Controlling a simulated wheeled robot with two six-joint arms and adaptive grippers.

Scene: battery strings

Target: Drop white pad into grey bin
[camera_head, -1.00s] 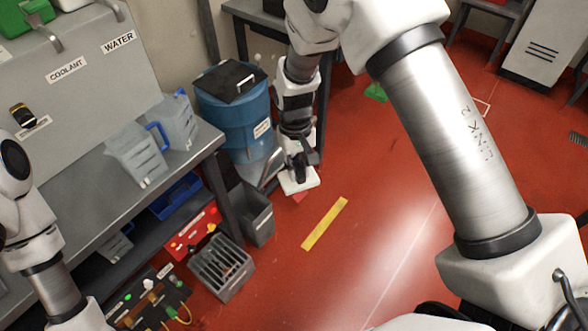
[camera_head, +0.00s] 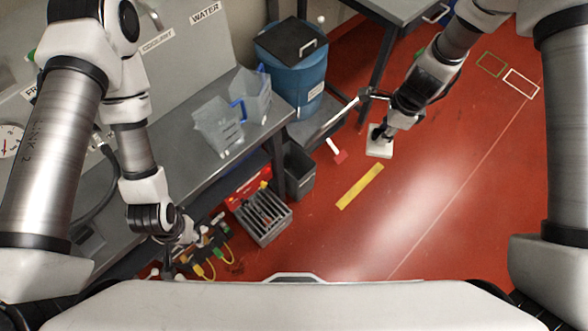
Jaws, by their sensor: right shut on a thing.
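The white pad (camera_head: 379,147) is a small pale square in the right part of the head view, above the red floor. My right gripper (camera_head: 380,133) is shut on it from above. The grey bin (camera_head: 300,178) stands on the floor beside the bench leg, left of the pad and apart from it; its inside is dark. My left gripper (camera_head: 178,254) is low at the left, by the front of the bench and near some cables; its fingers are too small and dark to tell open from shut.
A slotted grey crate (camera_head: 263,218) stands left of the bin. A blue barrel (camera_head: 302,72) is behind it. A red and white item (camera_head: 336,150) is between bin and pad. The floor around the yellow strip (camera_head: 360,187) is clear.

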